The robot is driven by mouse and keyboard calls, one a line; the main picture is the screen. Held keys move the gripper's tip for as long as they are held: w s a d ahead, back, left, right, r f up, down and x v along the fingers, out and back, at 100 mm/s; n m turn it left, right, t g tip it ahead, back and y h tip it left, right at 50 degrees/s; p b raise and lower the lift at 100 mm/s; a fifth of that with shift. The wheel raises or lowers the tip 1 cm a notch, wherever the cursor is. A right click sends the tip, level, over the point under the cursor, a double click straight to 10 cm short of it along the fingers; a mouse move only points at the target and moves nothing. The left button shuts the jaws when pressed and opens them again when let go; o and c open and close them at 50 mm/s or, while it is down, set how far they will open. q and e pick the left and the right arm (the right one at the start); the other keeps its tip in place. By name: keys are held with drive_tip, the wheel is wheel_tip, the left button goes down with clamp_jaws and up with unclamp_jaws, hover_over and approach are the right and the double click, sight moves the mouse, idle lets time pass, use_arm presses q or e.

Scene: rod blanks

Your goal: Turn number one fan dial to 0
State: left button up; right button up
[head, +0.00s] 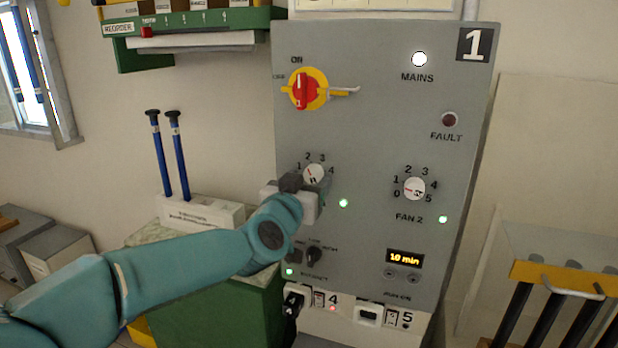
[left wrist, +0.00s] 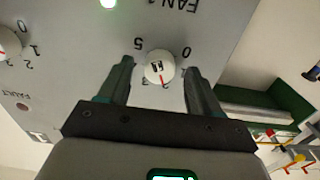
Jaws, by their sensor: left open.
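The fan 1 dial (head: 314,174) is a round white knob with a red pointer mark on the grey panel (head: 375,120) marked 1. My left gripper (head: 300,184) is in front of it and hides its lower left part. In the left wrist view, which is upside down, the dial (left wrist: 160,67) shows between the two fingertips of the gripper (left wrist: 158,65). The fingers are open, one on each side, with a gap to the knob. The red mark points at about 2. The 0 and 5 labels show beside the fingertips. My right gripper is not in view.
The fan 2 dial (head: 414,188) is to the right on the same panel. A red and yellow main switch (head: 304,90) is above. Small switches (head: 314,254) and a timer display (head: 405,258) are below. A green shelf (head: 190,22) hangs at upper left.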

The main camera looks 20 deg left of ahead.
use_arm(q)
drive_tip(key=shift+w, duration=0.5)
drive_tip(key=shift+c, duration=0.3)
drive_tip(key=c, duration=1)
